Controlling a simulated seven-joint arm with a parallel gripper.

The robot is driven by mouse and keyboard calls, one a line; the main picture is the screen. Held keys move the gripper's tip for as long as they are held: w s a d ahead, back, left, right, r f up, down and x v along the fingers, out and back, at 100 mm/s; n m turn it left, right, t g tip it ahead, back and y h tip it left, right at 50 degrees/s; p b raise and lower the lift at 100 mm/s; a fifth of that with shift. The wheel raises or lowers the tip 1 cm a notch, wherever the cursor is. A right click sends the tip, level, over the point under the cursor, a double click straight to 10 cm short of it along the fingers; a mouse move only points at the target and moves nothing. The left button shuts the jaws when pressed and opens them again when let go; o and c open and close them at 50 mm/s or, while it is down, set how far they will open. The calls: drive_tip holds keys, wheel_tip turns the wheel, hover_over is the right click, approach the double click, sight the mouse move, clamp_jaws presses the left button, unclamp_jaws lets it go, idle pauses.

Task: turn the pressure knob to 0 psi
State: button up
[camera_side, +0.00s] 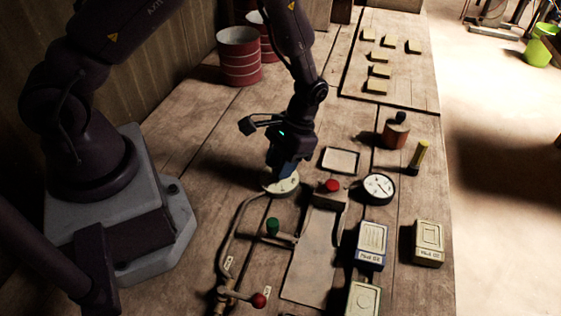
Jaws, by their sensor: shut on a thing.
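My gripper (283,172) points down onto the pressure knob on the bench. It is shut on the knob, but its fingers are dark and hard to make out. The knob's round pale dial (286,188) shows below the fingers; its top and its pointer are hidden. A round gauge (379,187) with a white face and dark rim lies to the right; its reading is too small to tell.
A red button (332,186) is between knob and gauge. Green (272,226) and red (258,300) handles stand nearer the camera. Labelled blocks (372,245) sit at front right. An empty tray (341,160) lies behind the button.

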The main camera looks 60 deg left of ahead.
drive_tip(key=n+h, duration=0.1)
drive_tip(key=n, duration=0.3)
drive_tip(key=shift+a+n+t+h, duration=0.1)
drive_tip(key=shift+n+t+h, duration=0.2)
drive_tip(key=shift+n+h, duration=0.1)
drive_tip(key=n+h, duration=0.1)
drive_tip(key=n, duration=0.2)
drive_tip(key=shift+n+t, duration=0.3)
drive_tip(key=shift+t, duration=0.1)
drive_tip(key=n, duration=0.2)
drive_tip(key=n+t+h, duration=0.1)
drive_tip(key=n, duration=0.1)
drive_tip(key=shift+s+t, duration=0.15)
drive_tip(key=shift+t, duration=0.15)
drive_tip(key=shift+n+t, duration=0.8)
drive_tip(key=shift+n, duration=1.4)
drive_tip(key=o, duration=0.9)
drive_tip(key=v, duration=1.3)
drive_tip(key=shift+a, duration=0.2)
